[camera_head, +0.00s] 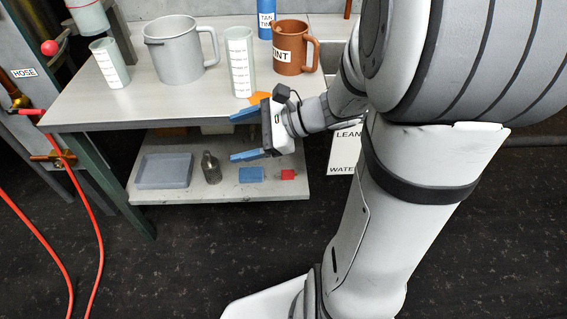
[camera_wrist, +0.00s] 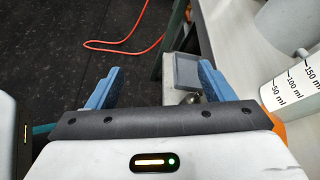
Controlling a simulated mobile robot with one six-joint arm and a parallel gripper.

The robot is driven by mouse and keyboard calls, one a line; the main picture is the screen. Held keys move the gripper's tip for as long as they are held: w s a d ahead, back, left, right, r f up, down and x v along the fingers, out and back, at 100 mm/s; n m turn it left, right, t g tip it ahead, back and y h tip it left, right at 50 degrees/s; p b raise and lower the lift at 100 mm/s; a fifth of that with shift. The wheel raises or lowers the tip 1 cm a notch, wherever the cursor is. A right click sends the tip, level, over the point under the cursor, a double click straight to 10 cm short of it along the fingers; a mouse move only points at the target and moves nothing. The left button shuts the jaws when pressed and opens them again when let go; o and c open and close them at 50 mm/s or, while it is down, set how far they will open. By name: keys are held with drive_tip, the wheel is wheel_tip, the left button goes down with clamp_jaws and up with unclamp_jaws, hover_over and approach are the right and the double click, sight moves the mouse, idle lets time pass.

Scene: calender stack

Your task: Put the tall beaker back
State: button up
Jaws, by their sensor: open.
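The tall beaker (camera_head: 241,66) is pale, with a white graduated label, and stands upright on the bench top near the front edge, between a grey jug and a brown jug. In the wrist view, a graduated beaker (camera_wrist: 289,88) that appears to be this one is at the right, its top cut off. My gripper (camera_head: 233,137) is open and empty, its blue fingers pointing left, in front of the bench edge and below the beaker in the picture. In the wrist view, my gripper's fingers (camera_wrist: 160,74) are spread apart with nothing between them.
A shorter beaker (camera_head: 109,64), grey jug (camera_head: 172,52) and brown jug (camera_head: 290,55) stand on the bench (camera_head: 140,105). The lower shelf holds a grey tray (camera_head: 164,171), a metal bottle (camera_head: 211,168) and blue and red blocks. Red hoses (camera_head: 97,240) hang at left.

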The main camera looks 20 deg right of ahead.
drive_tip(key=s+a+f+n+g+h, duration=0.2)
drive_tip(key=s+f+n+g+h, duration=0.15)
drive_tip(key=s+n, duration=0.3)
drive_tip(key=s+d+n+h, duration=0.4)
drive_tip(key=d+n+h, duration=0.3)
drive_tip(key=n, duration=0.5)
drive_tip(key=shift+d+f+g+h, duration=0.15)
drive_tip(key=shift+g+h, duration=0.3)
drive_tip(key=shift+h, duration=0.3)
wheel_tip(320, 180, up, 33)
drive_tip(key=t+p, duration=0.1)
drive_tip(key=p, duration=2.9)
drive_tip(key=shift+s, duration=0.2)
